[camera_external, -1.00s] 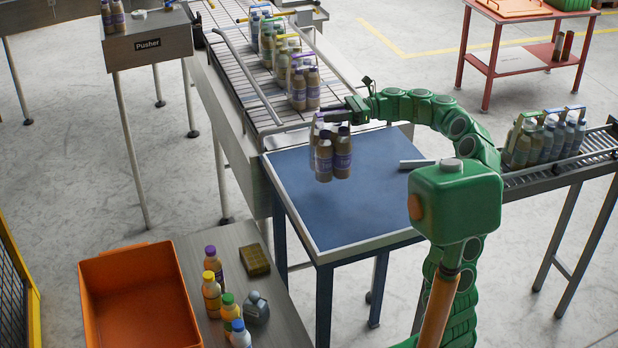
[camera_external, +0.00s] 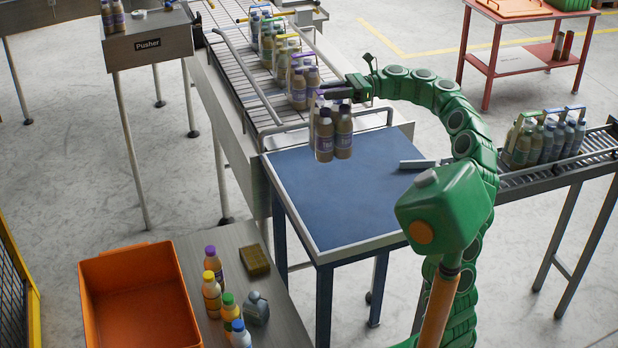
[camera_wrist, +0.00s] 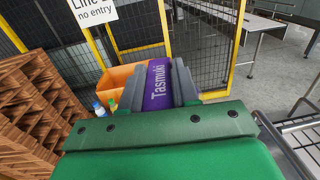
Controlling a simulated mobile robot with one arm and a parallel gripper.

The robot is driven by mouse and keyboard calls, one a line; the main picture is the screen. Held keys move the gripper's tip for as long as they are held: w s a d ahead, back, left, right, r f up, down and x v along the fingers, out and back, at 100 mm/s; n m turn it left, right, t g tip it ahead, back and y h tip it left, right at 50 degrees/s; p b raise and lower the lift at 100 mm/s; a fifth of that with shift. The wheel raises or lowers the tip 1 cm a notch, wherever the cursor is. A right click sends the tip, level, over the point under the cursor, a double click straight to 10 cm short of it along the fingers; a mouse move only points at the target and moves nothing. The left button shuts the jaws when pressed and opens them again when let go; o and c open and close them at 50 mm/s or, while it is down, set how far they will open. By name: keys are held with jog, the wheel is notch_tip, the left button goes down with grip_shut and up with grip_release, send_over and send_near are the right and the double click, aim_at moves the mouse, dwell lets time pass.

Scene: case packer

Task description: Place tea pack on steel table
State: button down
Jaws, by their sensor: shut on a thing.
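The tea pack (camera_external: 333,138) is a cluster of brown bottles with purple labels under a purple carrier marked "Tasmuki", whose carrier shows in the wrist view (camera_wrist: 158,84). My gripper (camera_external: 340,92) is shut on this carrier, and the bottles hang upright in the air above the far left part of the blue-topped table. In the wrist view both grey jaws (camera_wrist: 160,88) press on the purple carrier; the bottles are hidden there. A grey, steel-looking table (camera_external: 215,255) stands at the lower left, with its near part cut off by the picture edge.
Several colour-capped bottles (camera_external: 212,293), a brown block (camera_external: 255,262) and a grey jug (camera_external: 256,310) occupy the grey table. An orange bin (camera_external: 140,300) is at its left. The conveyor (camera_external: 240,75) carries more packs behind mine. The blue table (camera_external: 330,205) is mostly clear.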

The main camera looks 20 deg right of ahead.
jog(key=shift+r, duration=0.5)
jog(key=shift+w+a+t, duration=0.15)
jog(key=shift+w+a, duration=0.25)
jog(key=shift+a, duration=0.2)
jog(key=shift+w+a+t, duration=0.15)
jog(key=shift+w+a, duration=0.2)
jog(key=shift+a, duration=0.2)
jog(key=w+a+r+m+t+h, duration=0.1)
jog(key=w+a+m+t, duration=0.2)
jog(key=a, duration=0.6)
jog(key=w+a+m+t+h, duration=0.15)
jog(key=w+a+t, duration=0.35)
jog(key=a, duration=0.5)
jog(key=a+m+t+h, duration=0.4)
jog(key=a+m, duration=0.1)
jog(key=a, duration=0.9)
jog(key=shift+s+a+f+m+t+h, duration=0.5)
jog(key=shift+s+a+m+t+h, duration=1)
jog(key=shift+s+a+h, duration=1.5)
notch_tip(320, 180, down, 32)
jog(key=s+y, duration=0.1)
jog(key=shift+s+a+f, duration=0.2)
jog(key=shift+s+a, duration=0.05)
jog(key=shift+a, duration=0.1)
